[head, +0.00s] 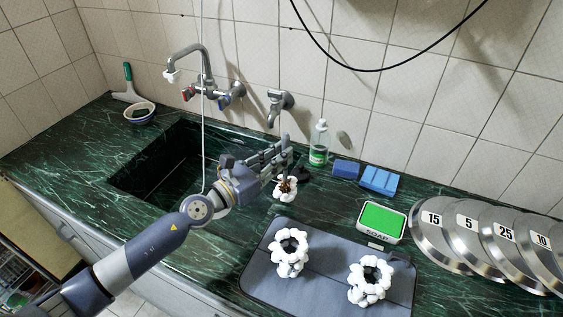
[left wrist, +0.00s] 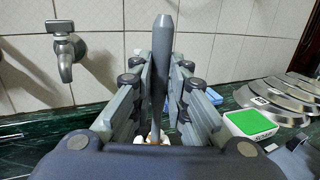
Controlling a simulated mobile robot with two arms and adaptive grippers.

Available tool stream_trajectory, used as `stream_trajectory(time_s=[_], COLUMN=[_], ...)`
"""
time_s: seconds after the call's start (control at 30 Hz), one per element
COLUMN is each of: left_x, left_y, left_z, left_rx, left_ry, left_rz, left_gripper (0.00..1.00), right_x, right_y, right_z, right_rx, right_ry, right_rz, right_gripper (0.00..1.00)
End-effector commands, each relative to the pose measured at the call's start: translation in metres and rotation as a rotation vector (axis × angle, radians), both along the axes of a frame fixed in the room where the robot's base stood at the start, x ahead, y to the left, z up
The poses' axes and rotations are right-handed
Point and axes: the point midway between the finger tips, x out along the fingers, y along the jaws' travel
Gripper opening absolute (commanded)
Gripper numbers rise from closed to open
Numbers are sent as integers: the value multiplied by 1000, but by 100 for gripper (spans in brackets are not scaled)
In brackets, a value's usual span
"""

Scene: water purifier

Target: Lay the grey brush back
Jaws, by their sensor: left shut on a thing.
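My left gripper (head: 287,152) is over the counter just right of the sink. It is shut on the grey brush, whose grey handle (left wrist: 161,70) stands upright between the fingers in the left wrist view. In the head view, brown bristles (head: 287,184) show below the fingers, against a lumpy white object (head: 285,195). I cannot tell whether the bristles are inside it or only touching it. Most of the handle is hidden by the fingers in the head view. My right gripper is not in view.
Two lumpy white ring-shaped objects (head: 290,252) (head: 370,281) stand on a grey mat (head: 325,258). A green soap box (head: 381,222), blue sponges (head: 379,181), a bottle (head: 319,146) and steel plates (head: 437,236) are to the right. The sink (head: 165,165) and taps (head: 205,90) are left and behind.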

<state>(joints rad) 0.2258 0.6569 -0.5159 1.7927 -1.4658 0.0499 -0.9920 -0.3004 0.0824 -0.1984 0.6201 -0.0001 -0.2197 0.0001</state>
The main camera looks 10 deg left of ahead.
Motion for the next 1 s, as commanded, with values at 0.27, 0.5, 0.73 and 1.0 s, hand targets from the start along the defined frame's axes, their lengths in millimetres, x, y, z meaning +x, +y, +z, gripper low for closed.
stream_trajectory(time_s=[0.27, 0.5, 0.73, 1.0], left_x=[7, 7, 7, 7], left_y=[-5, -5, -5, -5], left_z=[-26, -36, -38, -38], left_rx=[-2, -1, -1, 0], left_ry=[0, -2, -1, 0], left_rz=[0, 0, 0, 0], left_gripper=[0, 0, 0, 35], right_x=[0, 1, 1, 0], right_y=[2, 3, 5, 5], right_z=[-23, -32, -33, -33], right_rx=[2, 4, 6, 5], right_ry=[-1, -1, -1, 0], right_rz=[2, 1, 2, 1], right_gripper=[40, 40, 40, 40])
